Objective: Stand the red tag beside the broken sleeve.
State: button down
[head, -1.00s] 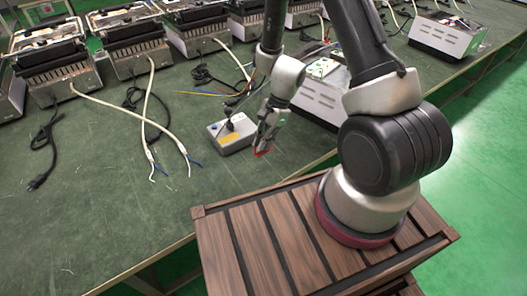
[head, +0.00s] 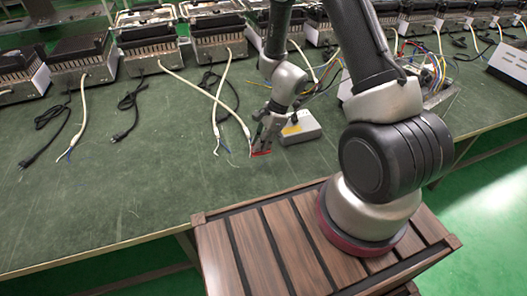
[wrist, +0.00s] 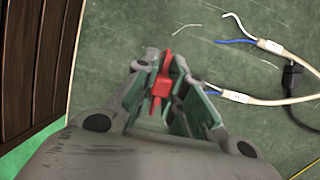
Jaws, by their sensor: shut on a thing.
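The red tag (wrist: 161,86) is held between the fingers of my gripper (wrist: 165,65) in the wrist view. In the head view the tag (head: 261,153) shows as a small red strip under my gripper (head: 264,141), low over the green bench top; whether it touches cannot be told. White cable sleeves with frayed ends and blue wires (wrist: 235,41) lie to the right of the gripper in the wrist view. In the head view these cable ends (head: 217,136) lie just left of the gripper. Which sleeve is broken is too small to tell.
A grey box with a yellow label (head: 300,127) sits close right of the gripper. Several heating units (head: 150,45) line the back of the bench. Black plug cords (head: 130,112) lie at left. The front left bench top (head: 120,200) is clear.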

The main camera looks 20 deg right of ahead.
notch_tip(320, 180, down, 7)
dwell(0.3)
jog(key=c, duration=1.5)
grip_release()
jog(key=shift+f, duration=0.1)
